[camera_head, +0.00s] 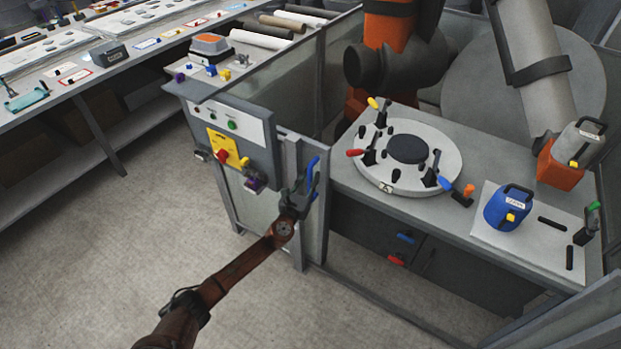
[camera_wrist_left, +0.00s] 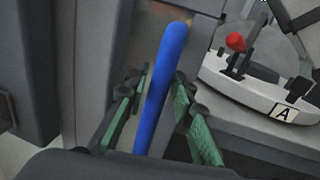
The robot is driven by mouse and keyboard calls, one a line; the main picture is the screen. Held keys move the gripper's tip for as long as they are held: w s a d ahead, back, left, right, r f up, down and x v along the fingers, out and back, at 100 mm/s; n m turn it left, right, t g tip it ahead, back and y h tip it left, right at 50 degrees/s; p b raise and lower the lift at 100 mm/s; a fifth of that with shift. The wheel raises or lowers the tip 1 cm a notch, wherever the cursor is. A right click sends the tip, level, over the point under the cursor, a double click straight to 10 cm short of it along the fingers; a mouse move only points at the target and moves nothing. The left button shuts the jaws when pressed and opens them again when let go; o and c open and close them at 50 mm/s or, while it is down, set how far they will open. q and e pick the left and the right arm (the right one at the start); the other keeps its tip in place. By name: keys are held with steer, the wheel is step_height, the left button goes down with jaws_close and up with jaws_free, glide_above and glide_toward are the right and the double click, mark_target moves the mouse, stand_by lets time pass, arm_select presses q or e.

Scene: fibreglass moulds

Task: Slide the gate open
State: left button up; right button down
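The gate (camera_head: 313,222) is a grey framed panel next to the control box, with an upright blue handle (camera_head: 313,175) on it. The handle also shows in the middle of the left wrist view (camera_wrist_left: 165,85), leaning slightly. My left gripper (camera_head: 300,192) is at the handle. The gate's lower track is partly hidden by my left arm. My right gripper is in neither view.
A control box (camera_head: 240,135) with a red button stands left of the gate. Right of the gate, a table (camera_head: 455,215) bears a round clamp fixture (camera_head: 430,175) and a blue container (camera_head: 507,207). An orange robot arm (camera_head: 390,35) stands behind. The floor at left is clear.

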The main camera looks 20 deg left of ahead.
arm_select(q)
steer(key=shift+o, duration=0.8)
steer(key=shift+s+f, duration=0.1)
steer(key=shift+s, duration=0.05)
steer(key=s, duration=1.1)
steer(key=shift+s, duration=0.4)
steer(key=shift+d, duration=0.1)
